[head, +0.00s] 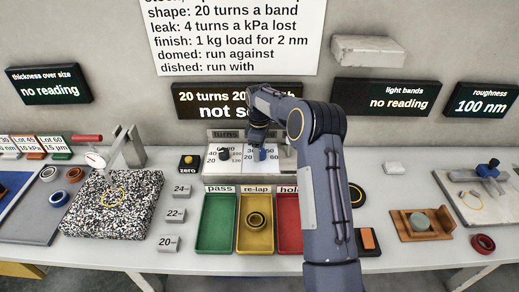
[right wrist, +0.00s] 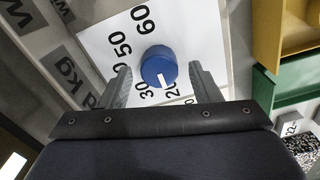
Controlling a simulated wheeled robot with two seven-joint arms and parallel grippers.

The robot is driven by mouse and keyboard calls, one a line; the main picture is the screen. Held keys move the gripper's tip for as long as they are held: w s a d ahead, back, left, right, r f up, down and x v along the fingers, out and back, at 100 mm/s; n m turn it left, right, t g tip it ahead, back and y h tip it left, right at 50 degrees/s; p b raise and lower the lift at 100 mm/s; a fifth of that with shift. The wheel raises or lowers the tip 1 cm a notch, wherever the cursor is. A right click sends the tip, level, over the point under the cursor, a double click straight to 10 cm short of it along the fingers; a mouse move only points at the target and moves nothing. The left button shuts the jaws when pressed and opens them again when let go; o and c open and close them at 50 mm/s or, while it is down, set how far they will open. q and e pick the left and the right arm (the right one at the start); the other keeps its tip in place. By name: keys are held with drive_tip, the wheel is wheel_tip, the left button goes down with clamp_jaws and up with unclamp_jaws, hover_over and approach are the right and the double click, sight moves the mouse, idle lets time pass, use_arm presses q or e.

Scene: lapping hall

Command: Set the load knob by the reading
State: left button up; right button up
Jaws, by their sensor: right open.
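The blue load knob (right wrist: 158,66) shows between the fingers in the right wrist view. Its white pointer mark faces the lower side of its dial, around the 30 and 20 figures. In the head view the blue knob (head: 262,155) sits on the right of the white control panel. My right gripper (head: 260,137) is over it with its fingers open, one on each side; I cannot tell whether they touch it. The roughness display (head: 481,99) reads 100 nm. The wall chart (head: 232,35) says 1 kg load for 2 nm. My left gripper is not in view.
A black turns knob (head: 224,154) is left of the blue one. Green, yellow and red trays (head: 215,222) stand in front, a dark ring in the yellow one. The display above (head: 200,101) is partly hidden by my arm. A speckled plate (head: 85,215) is at left.

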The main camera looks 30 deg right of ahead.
drive_tip(key=shift+f, duration=0.3)
drive_tip(key=c, duration=1)
